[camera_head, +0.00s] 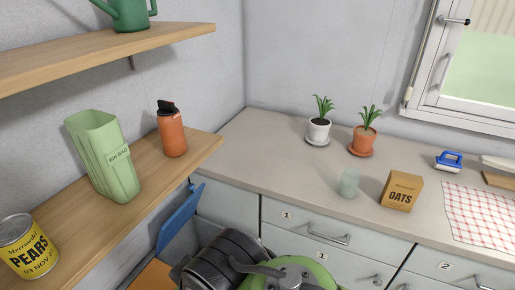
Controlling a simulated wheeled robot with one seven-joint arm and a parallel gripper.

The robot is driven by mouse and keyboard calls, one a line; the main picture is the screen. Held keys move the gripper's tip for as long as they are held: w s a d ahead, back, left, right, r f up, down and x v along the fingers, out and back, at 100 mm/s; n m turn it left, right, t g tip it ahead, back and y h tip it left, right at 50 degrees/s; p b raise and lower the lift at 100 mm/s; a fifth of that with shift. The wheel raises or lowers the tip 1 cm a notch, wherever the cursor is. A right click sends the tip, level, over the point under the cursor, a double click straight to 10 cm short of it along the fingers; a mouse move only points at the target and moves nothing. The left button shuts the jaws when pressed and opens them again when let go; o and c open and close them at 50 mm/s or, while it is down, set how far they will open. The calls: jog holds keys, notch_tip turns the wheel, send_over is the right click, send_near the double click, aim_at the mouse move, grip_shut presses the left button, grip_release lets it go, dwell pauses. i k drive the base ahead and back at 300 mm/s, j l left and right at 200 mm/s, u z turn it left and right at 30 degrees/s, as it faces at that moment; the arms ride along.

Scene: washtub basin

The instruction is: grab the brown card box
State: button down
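The brown card box (401,191) stands upright on the pale counter, right of centre in the head view. It has a dark label reading "OATS" on its front. My gripper is not in view. What seem to be dark grey and green links of my arm show at the bottom edge, well to the left of and nearer than the box. Nothing touches the box that I can see.
A translucent green cup (349,183) stands close left of the box. Two potted plants, one white (319,131) and one terracotta (362,141), are behind. A checked cloth (480,217) lies right, near a blue brush (449,161). A wooden shelf (150,190) juts out at left.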

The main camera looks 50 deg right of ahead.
aim_at(401, 190)
jog(key=z, duration=0.9)
jog(key=l+z, duration=0.1)
jog(key=z, duration=2.15)
jog(key=i+l+u, duration=0.2)
jog(key=u, duration=0.25)
jog(key=i+l+u, duration=0.1)
jog(key=l+u, duration=0.35)
jog(key=i+l+u, duration=0.1)
jog(key=l+u, duration=0.2)
jog(key=u, duration=0.15)
jog(key=l+u, duration=0.9)
jog(key=j, duration=0.1)
